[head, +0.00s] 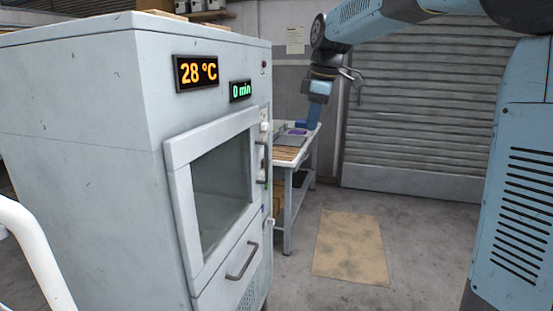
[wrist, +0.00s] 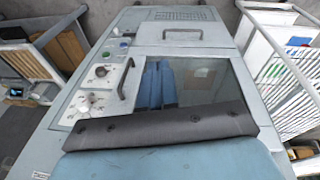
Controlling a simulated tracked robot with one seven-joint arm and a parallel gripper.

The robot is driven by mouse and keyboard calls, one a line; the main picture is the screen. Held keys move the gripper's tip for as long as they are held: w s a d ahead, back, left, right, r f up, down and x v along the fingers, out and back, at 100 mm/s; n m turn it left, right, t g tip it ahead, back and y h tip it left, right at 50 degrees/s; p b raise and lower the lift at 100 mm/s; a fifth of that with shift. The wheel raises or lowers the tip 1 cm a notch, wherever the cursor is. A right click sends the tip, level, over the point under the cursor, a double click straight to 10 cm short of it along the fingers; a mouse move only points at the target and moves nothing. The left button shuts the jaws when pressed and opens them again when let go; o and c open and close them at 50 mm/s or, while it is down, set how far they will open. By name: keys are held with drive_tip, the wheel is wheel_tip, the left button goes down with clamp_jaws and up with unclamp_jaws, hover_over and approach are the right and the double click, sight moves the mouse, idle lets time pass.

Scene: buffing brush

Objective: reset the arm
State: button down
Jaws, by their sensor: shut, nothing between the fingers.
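My arm reaches from the right across the top of the head view and bends down at its far end. My gripper (head: 308,125) is at the lower end of it, small and blue, in front of the workbench in the picture. In the wrist view my gripper (wrist: 165,126) fills the lower middle, blue with a dark grey edge. It is shut, with nothing seen held. Its fingertips are too small in the head view to make out. The grey oven cabinet (wrist: 230,38) lies beyond it in the wrist view; its door window mirrors something blue.
The oven cabinet (head: 75,110) fills the left of the head view, door closed, displays reading 28 °C and 0 min. A workbench (head: 287,210) stands behind it. A tan mat (head: 350,247) lies on open floor before a roller shutter (head: 425,110). A white railing (head: 35,255) is front left.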

drive_tip(key=s+d+f+m+t, duration=0.1)
drive_tip(key=s+d+f+m, duration=0.2)
drive_tip(key=s, duration=0.6)
drive_tip(key=s+d+f+m+t+h, duration=0.1)
drive_tip(key=s+d+f+m, duration=0.2)
drive_tip(key=s+d+m, duration=0.3)
drive_tip(key=s+d+f+m+t, duration=0.2)
drive_tip(key=s+d+f+m, duration=0.2)
drive_tip(key=s, duration=1)
drive_tip(key=d+m, duration=0.1)
drive_tip(key=m, duration=0.2)
drive_tip(key=shift+h, duration=0.3)
drive_tip(key=shift+s+f, duration=0.1)
